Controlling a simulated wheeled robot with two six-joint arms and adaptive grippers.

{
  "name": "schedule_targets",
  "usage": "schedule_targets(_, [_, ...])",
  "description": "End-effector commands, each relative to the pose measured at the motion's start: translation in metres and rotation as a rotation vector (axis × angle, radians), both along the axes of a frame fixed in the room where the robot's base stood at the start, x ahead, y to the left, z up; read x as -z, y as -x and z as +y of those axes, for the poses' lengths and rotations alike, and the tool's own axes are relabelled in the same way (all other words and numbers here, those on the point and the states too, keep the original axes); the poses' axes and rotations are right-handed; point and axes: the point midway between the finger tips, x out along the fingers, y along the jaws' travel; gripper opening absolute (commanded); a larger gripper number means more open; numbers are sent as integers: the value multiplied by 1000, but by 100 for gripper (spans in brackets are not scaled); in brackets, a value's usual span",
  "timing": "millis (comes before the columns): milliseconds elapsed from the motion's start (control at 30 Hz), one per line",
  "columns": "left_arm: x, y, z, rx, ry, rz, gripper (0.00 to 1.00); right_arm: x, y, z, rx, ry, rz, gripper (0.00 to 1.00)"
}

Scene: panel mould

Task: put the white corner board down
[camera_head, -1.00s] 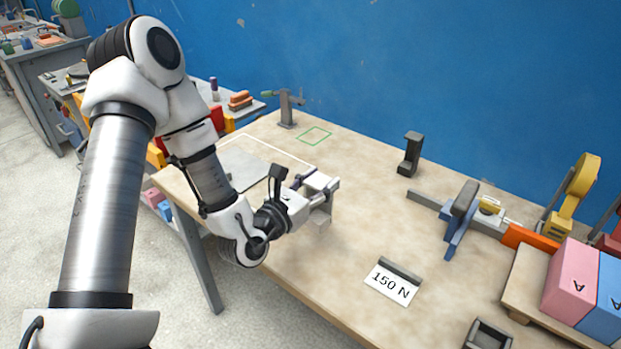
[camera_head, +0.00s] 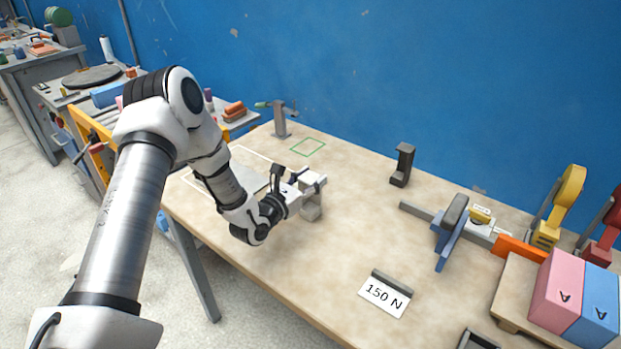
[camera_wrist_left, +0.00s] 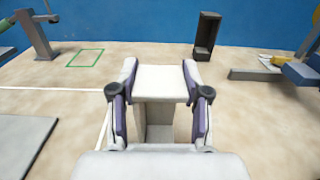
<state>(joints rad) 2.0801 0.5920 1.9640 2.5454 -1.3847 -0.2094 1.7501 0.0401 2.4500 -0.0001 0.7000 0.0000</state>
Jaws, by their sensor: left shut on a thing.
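The white corner board (camera_head: 312,203) is a pale, right-angled piece, held low over the middle-left of the wooden table. My left gripper (camera_head: 306,182) is shut on it. In the left wrist view the board (camera_wrist_left: 160,83) lies between the two dark-padded fingers, its flat top facing up and an upright part below. I cannot tell whether its lower edge touches the table. A green outlined square (camera_head: 308,146) on the table lies beyond the gripper, towards the blue wall. My right gripper is not in view.
A grey plate (camera_head: 248,178) lies left of the gripper, within a white outline. A grey post with a clamp (camera_head: 280,122) and a dark bracket (camera_head: 403,165) stand at the back. A "150 N" card (camera_head: 385,295) is at the front right. The table between is mostly clear.

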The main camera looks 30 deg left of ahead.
Motion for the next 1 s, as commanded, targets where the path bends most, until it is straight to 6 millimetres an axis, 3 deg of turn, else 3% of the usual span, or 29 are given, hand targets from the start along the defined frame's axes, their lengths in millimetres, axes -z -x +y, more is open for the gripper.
schedule_targets(67, [4,0,0,0,0,0,0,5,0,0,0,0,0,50])
schedule_targets(100, [4,0,0,0,0,0,50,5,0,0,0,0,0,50])
schedule_targets(167, [3,0,0,0,0,1,72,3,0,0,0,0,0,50])
schedule_targets(567, [-5,0,0,0,0,1,72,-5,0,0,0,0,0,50])
schedule_targets(733, [1,34,4,-5,7,3,72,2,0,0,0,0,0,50])
schedule_targets(1000, [-1,101,10,-6,6,3,72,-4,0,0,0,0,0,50])
